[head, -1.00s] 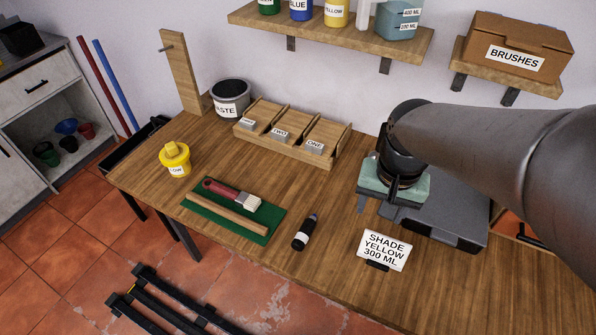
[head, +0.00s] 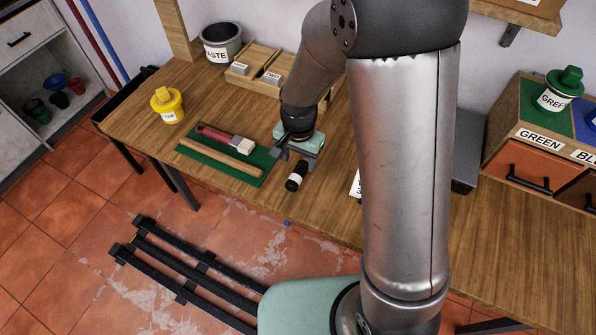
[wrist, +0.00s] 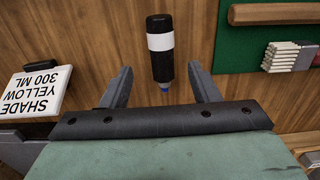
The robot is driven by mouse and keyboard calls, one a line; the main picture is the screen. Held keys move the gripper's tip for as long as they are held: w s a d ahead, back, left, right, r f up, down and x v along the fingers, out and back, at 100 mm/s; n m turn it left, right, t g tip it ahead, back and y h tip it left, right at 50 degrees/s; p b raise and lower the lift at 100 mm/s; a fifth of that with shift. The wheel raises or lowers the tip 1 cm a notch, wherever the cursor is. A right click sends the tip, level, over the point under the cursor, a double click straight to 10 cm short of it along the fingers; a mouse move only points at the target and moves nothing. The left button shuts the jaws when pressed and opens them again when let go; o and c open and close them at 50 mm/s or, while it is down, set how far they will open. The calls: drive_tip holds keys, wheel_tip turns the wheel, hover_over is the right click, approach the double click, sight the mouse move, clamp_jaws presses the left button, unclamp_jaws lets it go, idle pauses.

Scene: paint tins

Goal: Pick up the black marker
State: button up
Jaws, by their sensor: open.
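The black marker (head: 296,176) with a white band lies on the wooden table near its front edge, right of the green mat. In the wrist view the marker (wrist: 160,48) points its blue tip toward my gripper. My gripper (wrist: 163,82) is open and empty, with one finger on each side of the marker's tip end. In the head view my gripper (head: 294,162) is just behind the marker; whether it touches the table is hard to tell.
A green mat (head: 190,153) holds a brush (head: 222,138) and a wooden stick (head: 222,158) to the left. In the wrist view a "SHADE YELLOW 300 ML" sign (wrist: 38,90) stands left of my gripper. A yellow tin (head: 167,105) and a wooden compartment tray (head: 238,88) stand further back.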

sight(297, 173)
drive_tip(key=shift+s+a+f+p, duration=0.1)
drive_tip(key=shift+f+p, duration=0.35)
drive_tip(key=shift+f, duration=1.15)
drive_tip(key=shift+a+f+p, duration=0.1)
drive_tip(key=shift+f+p, duration=0.3)
drive_tip(key=shift+f, duration=1.15)
drive_tip(key=shift+c, duration=0.2)
drive_tip(key=c, duration=1)
